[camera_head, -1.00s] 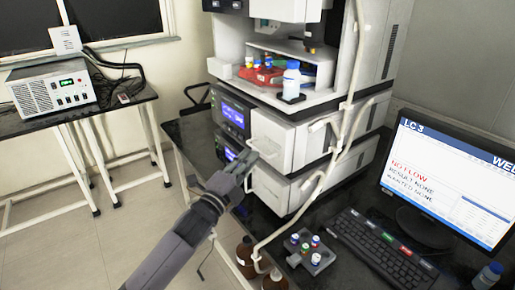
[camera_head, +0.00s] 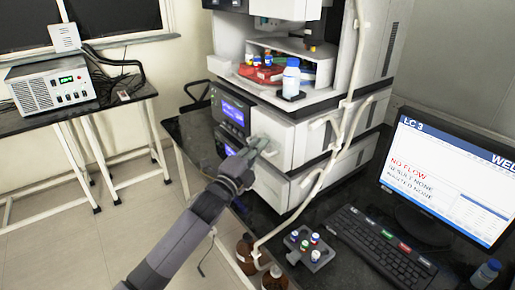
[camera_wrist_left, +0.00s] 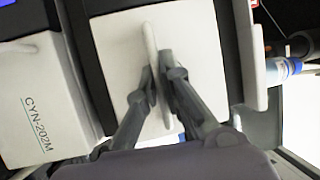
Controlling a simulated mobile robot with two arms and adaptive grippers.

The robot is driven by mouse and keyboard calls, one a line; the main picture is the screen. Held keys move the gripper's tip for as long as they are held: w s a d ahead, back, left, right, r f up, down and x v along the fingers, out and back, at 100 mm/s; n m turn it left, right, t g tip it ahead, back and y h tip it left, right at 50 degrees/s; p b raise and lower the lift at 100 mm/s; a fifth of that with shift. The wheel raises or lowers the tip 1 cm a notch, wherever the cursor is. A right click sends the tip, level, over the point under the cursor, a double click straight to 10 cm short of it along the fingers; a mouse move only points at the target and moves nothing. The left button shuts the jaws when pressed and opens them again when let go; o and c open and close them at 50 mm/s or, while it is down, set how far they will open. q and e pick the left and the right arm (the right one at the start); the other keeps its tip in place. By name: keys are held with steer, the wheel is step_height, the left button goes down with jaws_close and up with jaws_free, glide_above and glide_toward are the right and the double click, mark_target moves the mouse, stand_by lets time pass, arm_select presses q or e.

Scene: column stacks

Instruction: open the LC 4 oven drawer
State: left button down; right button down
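The stacked instrument column stands on the black bench, with an upper white drawer front (camera_head: 275,134) beside a lit display. My left gripper (camera_head: 260,146) is at this front, reaching in from the lower left. In the left wrist view a white bar handle (camera_wrist_left: 151,45) stands out from the white front (camera_wrist_left: 195,45). The fingers of my left gripper (camera_wrist_left: 160,82) are close together, one on each side of the handle, and look shut on it. The drawer looks closed. I cannot read an LC 4 label. My right gripper is not in view.
A lower white unit (camera_head: 275,187) sits below. A pale tube (camera_head: 322,180) hangs down the column front. Brown bottles (camera_head: 246,250), a vial rack (camera_head: 311,251), a keyboard (camera_head: 380,250) and a monitor (camera_head: 450,180) showing LC 3 stand nearby. Free floor (camera_head: 120,240) lies to the left.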

arm_select(q)
steer(key=shift+a+f, duration=0.1)
stand_by(0.7)
